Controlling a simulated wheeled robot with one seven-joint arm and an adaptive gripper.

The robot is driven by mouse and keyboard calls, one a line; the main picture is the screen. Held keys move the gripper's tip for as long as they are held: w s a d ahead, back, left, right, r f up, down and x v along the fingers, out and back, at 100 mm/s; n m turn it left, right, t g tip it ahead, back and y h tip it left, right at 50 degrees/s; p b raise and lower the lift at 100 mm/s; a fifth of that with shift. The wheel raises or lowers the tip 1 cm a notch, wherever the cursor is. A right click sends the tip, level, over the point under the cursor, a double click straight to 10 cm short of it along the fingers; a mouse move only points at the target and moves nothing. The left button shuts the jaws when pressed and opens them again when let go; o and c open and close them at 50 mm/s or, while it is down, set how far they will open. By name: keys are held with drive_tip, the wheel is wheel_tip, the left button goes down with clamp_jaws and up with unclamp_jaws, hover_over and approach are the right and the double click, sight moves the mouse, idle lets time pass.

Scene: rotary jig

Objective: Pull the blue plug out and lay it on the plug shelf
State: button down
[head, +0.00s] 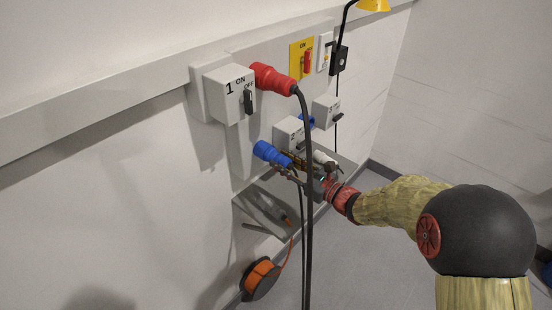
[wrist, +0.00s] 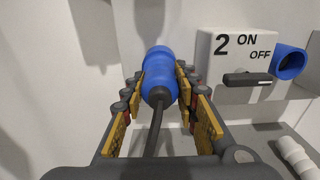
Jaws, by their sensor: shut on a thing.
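The blue plug (head: 270,152) is held in my gripper (head: 291,163), clear of its socket. In the wrist view the plug (wrist: 157,72) sits between the two finger pads, its dark cable running down toward the camera. The blue socket (wrist: 290,62) on box 2 is empty and to the right of the plug. Box 2 (head: 288,132) has a black handle (wrist: 247,79) lying sideways. The grey plug shelf (head: 244,202) is on the wall below the held plug, partly hidden by my gripper and cables.
A red plug (head: 272,79) is in box 1 (head: 226,95), and its black cable (head: 308,200) hangs in front of my gripper. A white plug (wrist: 297,157) is at the shelf's right. An orange reel (head: 261,278) is below. Tools lie on the shelf's left part.

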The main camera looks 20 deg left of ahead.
drive_tip(key=shift+d, duration=0.1)
idle(0.3)
drive_tip(key=shift+v, duration=3.4)
